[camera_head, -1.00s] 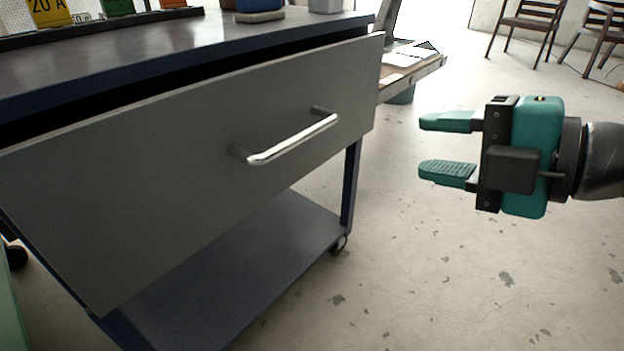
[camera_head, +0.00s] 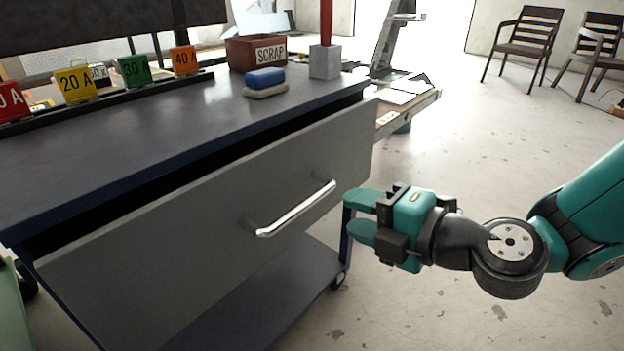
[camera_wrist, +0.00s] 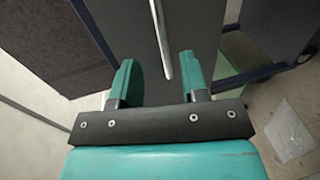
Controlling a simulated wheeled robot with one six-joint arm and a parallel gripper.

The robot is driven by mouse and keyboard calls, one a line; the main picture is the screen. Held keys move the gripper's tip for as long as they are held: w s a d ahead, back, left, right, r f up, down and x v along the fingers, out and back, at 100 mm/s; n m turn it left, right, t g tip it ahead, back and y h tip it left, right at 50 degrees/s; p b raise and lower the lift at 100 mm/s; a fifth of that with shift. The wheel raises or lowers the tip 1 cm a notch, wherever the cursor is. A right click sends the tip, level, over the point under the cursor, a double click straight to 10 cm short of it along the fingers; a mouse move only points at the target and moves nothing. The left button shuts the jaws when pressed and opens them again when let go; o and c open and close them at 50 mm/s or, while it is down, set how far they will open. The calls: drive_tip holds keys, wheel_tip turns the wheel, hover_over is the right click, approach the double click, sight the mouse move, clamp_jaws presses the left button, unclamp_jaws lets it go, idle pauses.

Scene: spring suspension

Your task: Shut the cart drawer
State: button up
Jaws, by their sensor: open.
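The cart drawer has a grey front (camera_head: 200,215) with a silver bar handle (camera_head: 295,210). The drawer stands partly out from under the dark cart top (camera_head: 150,120), with a dark gap showing above its front. My gripper (camera_head: 352,213) is open and empty, to the right of the handle, its fingers pointing left toward the drawer front. In the wrist view the drawer front (camera_wrist: 120,25) and the handle (camera_wrist: 160,40) lie ahead of the open fingers (camera_wrist: 160,80). I cannot tell whether a fingertip touches the drawer's right edge; the handle is not between the fingers.
A lower shelf (camera_head: 270,290) lies below the drawer. Floor on the right is open, with chairs (camera_head: 523,40) far back.

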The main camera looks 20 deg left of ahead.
sight(316, 201)
drive_tip(key=p+x, duration=0.1)
drive_tip(key=x, duration=0.8)
drive_tip(key=shift+a, duration=0.1)
